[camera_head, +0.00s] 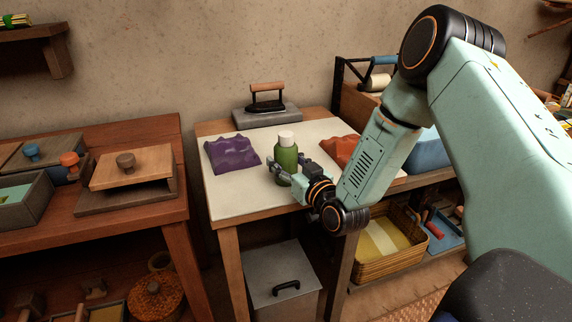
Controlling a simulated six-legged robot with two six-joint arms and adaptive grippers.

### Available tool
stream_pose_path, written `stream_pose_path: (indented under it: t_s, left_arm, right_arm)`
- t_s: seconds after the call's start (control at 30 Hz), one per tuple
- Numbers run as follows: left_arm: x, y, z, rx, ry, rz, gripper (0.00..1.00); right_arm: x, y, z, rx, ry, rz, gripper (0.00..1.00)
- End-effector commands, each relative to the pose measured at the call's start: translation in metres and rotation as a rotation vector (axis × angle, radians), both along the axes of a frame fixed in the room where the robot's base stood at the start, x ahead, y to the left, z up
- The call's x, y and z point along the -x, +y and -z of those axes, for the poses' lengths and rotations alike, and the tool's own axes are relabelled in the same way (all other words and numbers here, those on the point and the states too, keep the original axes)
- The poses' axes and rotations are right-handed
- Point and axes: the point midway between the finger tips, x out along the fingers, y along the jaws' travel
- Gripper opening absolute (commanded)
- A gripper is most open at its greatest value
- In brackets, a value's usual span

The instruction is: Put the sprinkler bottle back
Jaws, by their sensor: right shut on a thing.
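The sprinkler bottle (287,157) is green with a white cap and stands upright over the pale ironing table's cloth top. My right gripper (281,173) reaches in from the right, with its fingers around the bottle's lower part, and is shut on it. The bottle's base is partly hidden by the fingers, so I cannot tell whether it touches the cloth. My left gripper is out of view.
A purple cloth (232,153) lies left of the bottle and an orange cloth (340,151) lies to the right. A black iron (267,101) sits on a grey slab (268,117) behind. The pale table top (240,200) is clear at front left.

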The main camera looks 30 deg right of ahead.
Motion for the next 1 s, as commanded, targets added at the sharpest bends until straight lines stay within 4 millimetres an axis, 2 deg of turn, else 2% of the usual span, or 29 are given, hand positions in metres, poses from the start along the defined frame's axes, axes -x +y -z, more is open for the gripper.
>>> stream_pose_path:
  t_s: [0.27, 0.3, 0.53, 0.93, 1.0]
  left_arm:
    - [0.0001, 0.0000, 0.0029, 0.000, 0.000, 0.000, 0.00]
    - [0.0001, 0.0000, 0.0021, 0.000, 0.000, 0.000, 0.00]
    - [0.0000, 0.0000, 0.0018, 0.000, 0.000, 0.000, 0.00]
    - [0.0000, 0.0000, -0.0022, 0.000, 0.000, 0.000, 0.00]
    - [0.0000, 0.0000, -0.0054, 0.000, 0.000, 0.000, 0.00]
  right_arm:
    - [0.0001, 0.0001, 0.0044, 0.000, 0.000, 0.000, 0.17]
    - [0.0002, 0.0001, 0.0038, 0.000, 0.001, 0.000, 0.56]
    - [0.0001, -0.0001, 0.0033, 0.000, 0.001, 0.000, 0.75]
    - [0.0000, -0.0002, -0.0027, -0.001, 0.000, 0.000, 0.75]
    - [0.0091, -0.0009, -0.0014, -0.004, 0.004, 0.003, 0.75]
